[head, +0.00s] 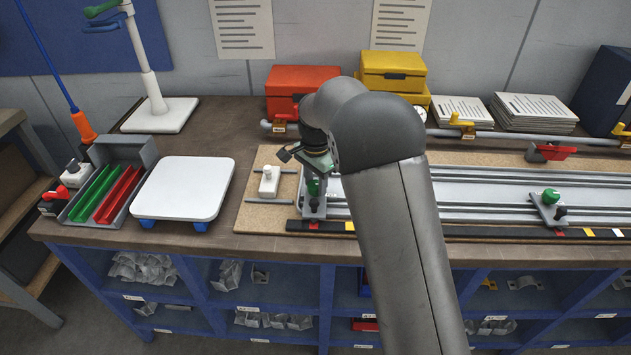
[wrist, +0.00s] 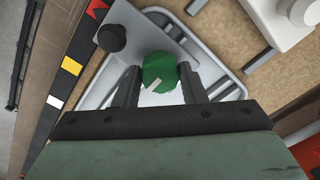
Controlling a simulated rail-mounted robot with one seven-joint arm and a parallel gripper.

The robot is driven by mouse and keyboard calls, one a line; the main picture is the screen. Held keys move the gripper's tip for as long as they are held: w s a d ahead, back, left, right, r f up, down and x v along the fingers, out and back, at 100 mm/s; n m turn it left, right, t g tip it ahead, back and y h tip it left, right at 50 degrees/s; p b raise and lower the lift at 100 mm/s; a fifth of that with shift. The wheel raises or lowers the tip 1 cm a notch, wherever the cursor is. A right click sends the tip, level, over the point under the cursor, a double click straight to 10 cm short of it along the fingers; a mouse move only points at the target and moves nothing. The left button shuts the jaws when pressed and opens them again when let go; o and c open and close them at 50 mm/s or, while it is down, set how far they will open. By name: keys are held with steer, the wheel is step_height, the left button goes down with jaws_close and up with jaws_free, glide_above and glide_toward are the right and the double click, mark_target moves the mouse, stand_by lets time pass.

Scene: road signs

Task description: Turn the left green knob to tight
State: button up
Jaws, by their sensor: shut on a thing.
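The left green knob (wrist: 160,72) sits between the two fingers of my gripper (wrist: 159,88) in the wrist view. The fingers are shut on its sides. A white mark on the knob points to the lower left in that view. The knob is mounted on a grey metal bracket (wrist: 142,28) with a black knob (wrist: 111,38) beside it. In the head view the left green knob (head: 313,187) shows just below my gripper, at the left end of the rail. The other green knob (head: 551,196) is on a bracket at the right.
The metal rail (head: 480,195) lies on a brown board, with a black strip (head: 500,230) bearing coloured marks along its front. A white block (head: 269,181) stands left of the bracket. A white platform (head: 183,188) and a tray of green and red strips (head: 141,152) are farther left.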

mark_target(316, 185)
steer(key=o, duration=1)
step_height(316, 185, up, 18)
steer(key=shift+f+b, duration=0.25)
steer(key=shift+b, duration=0.2)
steer(key=shift+d, duration=0.1)
steer(key=s+d+f+n, duration=0.2)
steer(key=s+d+n, duration=0.2)
steer(key=s+d, duration=0.9)
steer(key=s+d+f+n, duration=0.1)
steer(key=s+f, duration=0.2)
steer(key=s, duration=0.4)
steer(key=s+d+f+n, duration=0.1)
steer(key=s+f+n, duration=0.1)
steer(key=s, duration=0.5)
steer(key=s+d+f+n, duration=0.1)
steer(key=s+f+n, duration=0.1)
steer(key=s+f, duration=0.2)
steer(key=shift+s+d+f+t, duration=0.1)
steer(key=shift+s+f+t, duration=0.05)
steer(key=shift+s, duration=0.6)
steer(key=shift+s+d+f+t, duration=0.1)
steer(key=shift+s+f+t, duration=0.05)
steer(key=shift+s, duration=0.6)
